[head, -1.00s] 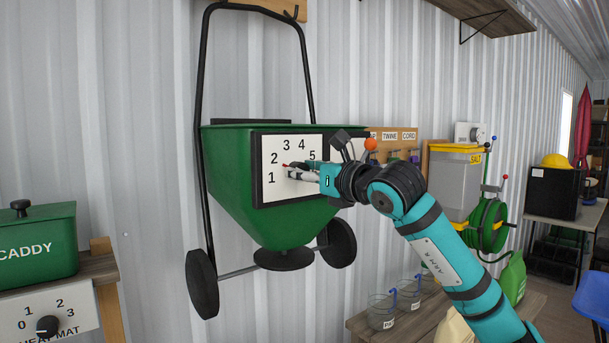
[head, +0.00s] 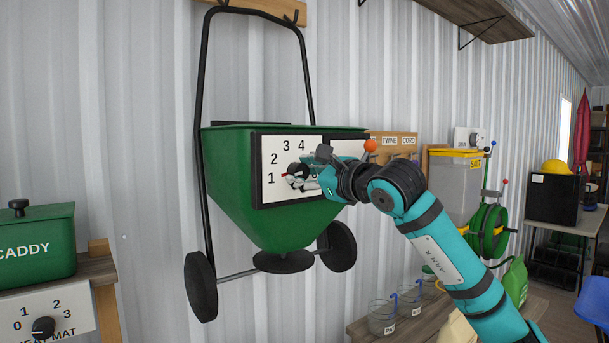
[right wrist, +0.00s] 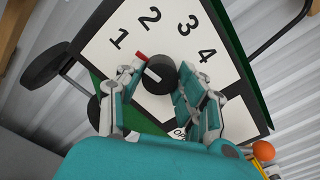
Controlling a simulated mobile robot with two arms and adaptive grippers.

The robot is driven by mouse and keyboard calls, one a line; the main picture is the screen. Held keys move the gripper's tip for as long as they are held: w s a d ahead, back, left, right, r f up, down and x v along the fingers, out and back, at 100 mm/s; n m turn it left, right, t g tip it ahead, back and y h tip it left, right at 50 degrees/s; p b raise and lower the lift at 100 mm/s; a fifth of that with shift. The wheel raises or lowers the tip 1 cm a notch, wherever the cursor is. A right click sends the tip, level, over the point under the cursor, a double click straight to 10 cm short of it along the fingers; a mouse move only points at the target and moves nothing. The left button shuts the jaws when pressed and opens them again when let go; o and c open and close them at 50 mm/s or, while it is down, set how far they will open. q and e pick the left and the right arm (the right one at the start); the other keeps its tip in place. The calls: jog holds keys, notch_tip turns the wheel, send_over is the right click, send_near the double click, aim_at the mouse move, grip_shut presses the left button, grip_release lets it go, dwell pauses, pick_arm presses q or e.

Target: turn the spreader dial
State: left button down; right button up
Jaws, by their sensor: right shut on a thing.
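The green spreader (head: 280,222) hangs on the wall with a white dial plate (head: 313,144) on its front. The plate shows numbers, with 1 to 4 readable. The black spreader dial (right wrist: 158,72) has a white line, and a red tip (right wrist: 140,56) shows beside it on the side of number 1. The dial also shows in the head view (head: 297,170). My right gripper (head: 303,177) is shut on the dial, one finger on each side in the right wrist view. The gripper hides the plate's right part and the number 5. My left gripper is not in view.
A green caddy (head: 36,245) and a heat mat control (head: 43,326) stand at the lower left. A low bench (head: 420,318) with clear cups (head: 382,316) is below my right arm. A salt bin (head: 455,187) and green hose reel (head: 487,230) stand right.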

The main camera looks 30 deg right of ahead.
jog(key=shift+r, duration=0.1)
dwell(0.3)
jog(key=o, duration=1.1)
jog(key=shift+o, duration=0.2)
jog(key=s, duration=1.2)
jog(key=shift+d, duration=0.45)
